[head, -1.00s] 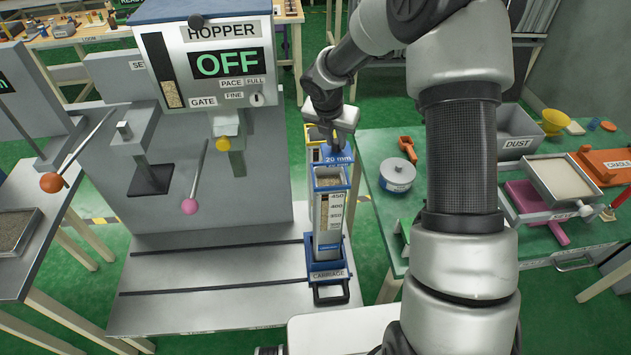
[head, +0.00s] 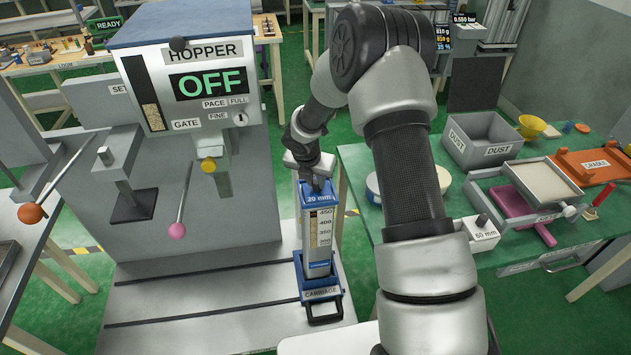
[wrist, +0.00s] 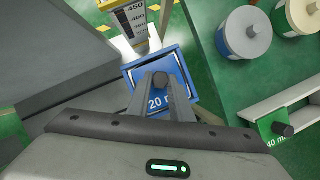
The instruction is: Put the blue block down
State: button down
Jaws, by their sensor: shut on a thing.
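The blue block (head: 320,198), marked 20 mm, is at the open top of the clear scaled column (head: 319,240). The column stands upright in the blue carriage (head: 322,290). My gripper (head: 317,184) is above the column, its fingers shut on the block's dark knob. In the wrist view the fingers (wrist: 161,86) grip the knob, and the block (wrist: 158,101) covers the square mouth. I cannot tell whether it rests inside or hovers just above. The grain in the column is mostly hidden.
A second scaled column with a yellow rim (wrist: 125,8) stands close by. The hopper (head: 198,80) reads OFF at the left.

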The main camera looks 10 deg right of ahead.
jog(key=shift+f+b, duration=0.4)
jog(key=shift+f, duration=0.25)
jog(key=c, duration=1.6)
grip_release()
jog(key=shift+r, duration=0.15)
